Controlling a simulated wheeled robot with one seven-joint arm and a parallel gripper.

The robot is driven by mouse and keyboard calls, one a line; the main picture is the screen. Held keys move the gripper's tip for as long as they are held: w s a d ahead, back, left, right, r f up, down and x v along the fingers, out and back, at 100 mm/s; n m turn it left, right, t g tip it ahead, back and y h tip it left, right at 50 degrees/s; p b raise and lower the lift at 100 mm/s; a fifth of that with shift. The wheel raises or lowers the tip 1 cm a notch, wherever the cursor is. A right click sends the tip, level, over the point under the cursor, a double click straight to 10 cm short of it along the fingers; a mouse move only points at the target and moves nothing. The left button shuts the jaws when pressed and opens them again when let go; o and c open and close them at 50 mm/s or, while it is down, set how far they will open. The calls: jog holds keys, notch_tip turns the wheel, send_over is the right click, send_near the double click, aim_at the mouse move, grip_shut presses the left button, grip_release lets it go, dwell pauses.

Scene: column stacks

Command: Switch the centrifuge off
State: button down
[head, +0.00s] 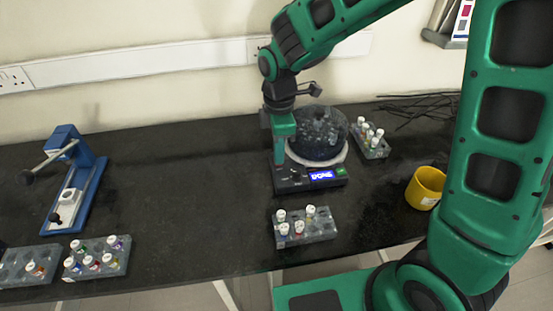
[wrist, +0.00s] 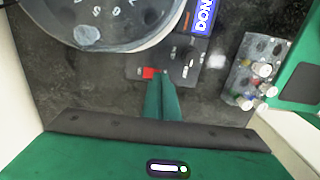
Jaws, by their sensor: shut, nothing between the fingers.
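The centrifuge (head: 318,140) stands on the black bench, with a round smoky lid over a pale rim. Its front panel has a lit blue display (head: 321,175), which also shows in the wrist view (wrist: 204,18) with letters that look like "DON", partly cut off. A small red switch (wrist: 148,73) is on the panel's left end in the wrist view. My gripper (wrist: 161,76) is shut and empty, its green fingertips right beside the red switch; I cannot tell whether they touch it. In the head view my gripper (head: 279,178) comes down at the panel's left end and hides the switch.
A tube rack (head: 305,228) with several capped vials stands in front of the centrifuge. Another rack (head: 370,141) is behind it to the right. A yellow container (head: 425,188) is at right. A blue device (head: 78,178) and racks (head: 97,259) are at left. The bench's middle left is clear.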

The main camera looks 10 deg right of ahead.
jog(key=shift+f, duration=0.55)
dwell(0.4)
jog(key=shift+r, duration=2.55)
